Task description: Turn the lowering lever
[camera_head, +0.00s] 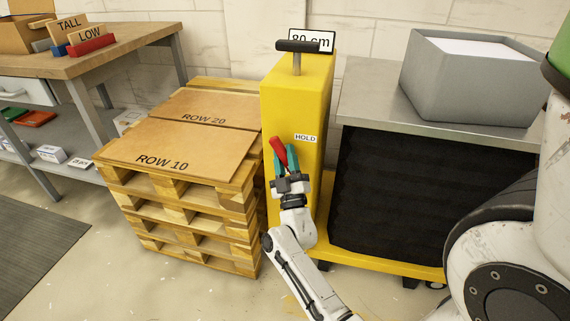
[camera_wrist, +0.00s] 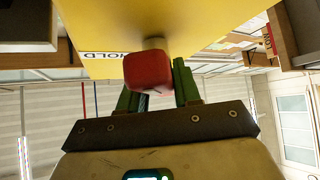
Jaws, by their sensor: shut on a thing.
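The lowering lever (camera_head: 278,152) is a red handle on the front of the yellow column (camera_head: 305,95), tilted up and to the left in the head view. It sits just left of a white "HOLD" label (camera_head: 305,139). In the wrist view its red end (camera_wrist: 148,70) fills the space in front of the fingers, with a pale pivot behind it. My gripper (camera_head: 285,160), with green fingers (camera_wrist: 157,85), is shut on the lever. The exact contact is partly hidden by the red end.
Stacked pallets (camera_head: 185,190) with cardboard sheets marked ROW 10 and ROW 20 stand close on the left. A lift table (camera_head: 375,105) carrying a grey bin (camera_head: 470,85) stands right.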

